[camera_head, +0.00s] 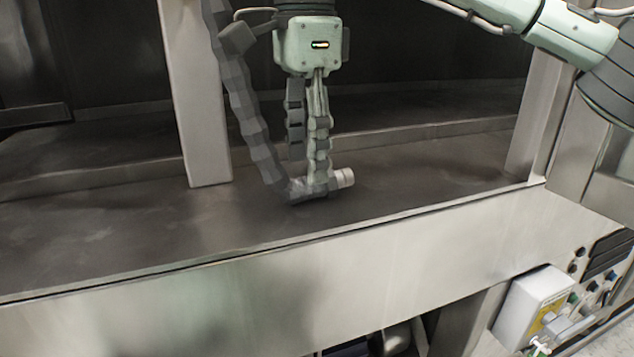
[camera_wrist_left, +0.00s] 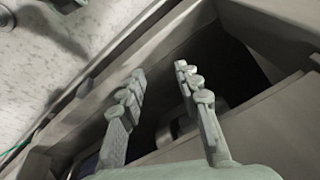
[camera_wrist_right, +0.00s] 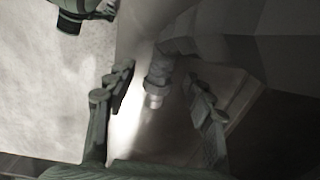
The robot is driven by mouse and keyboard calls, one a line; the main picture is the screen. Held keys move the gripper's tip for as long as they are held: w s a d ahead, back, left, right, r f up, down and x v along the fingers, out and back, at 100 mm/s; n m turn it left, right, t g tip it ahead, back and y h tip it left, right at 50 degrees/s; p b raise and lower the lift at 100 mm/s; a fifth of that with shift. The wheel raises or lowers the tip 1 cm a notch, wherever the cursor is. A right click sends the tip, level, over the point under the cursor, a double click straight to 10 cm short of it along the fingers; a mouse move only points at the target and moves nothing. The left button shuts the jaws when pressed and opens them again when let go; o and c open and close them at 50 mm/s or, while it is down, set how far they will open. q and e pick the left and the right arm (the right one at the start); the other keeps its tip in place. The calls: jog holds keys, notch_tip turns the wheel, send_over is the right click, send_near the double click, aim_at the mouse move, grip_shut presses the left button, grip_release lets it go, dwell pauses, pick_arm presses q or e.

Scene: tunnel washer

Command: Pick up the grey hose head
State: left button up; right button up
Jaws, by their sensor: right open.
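The grey hose head (camera_head: 343,178) lies on the dark metal ledge (camera_head: 250,225). It ends a segmented dark grey hose (camera_head: 238,95) that comes down from the top. My right gripper (camera_head: 308,168) points down over the hose head, with its fingers apart. In the right wrist view the hose head (camera_wrist_right: 154,88) shows between the two open fingers, with a gap to each one. I cannot tell whether a fingertip touches it. My left gripper (camera_wrist_left: 160,70) shows only in its own wrist view, open with nothing between its fingers.
A light metal post (camera_head: 198,90) stands left of the hose. The ledge ends at a pale front panel (camera_head: 240,280). A white control box (camera_head: 533,305) juts out at lower right. The ledge left of the post is clear.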

jog(key=f, duration=0.4)
jog(key=shift+w, duration=0.2)
jog(key=shift+r, duration=0.1)
grip_shut()
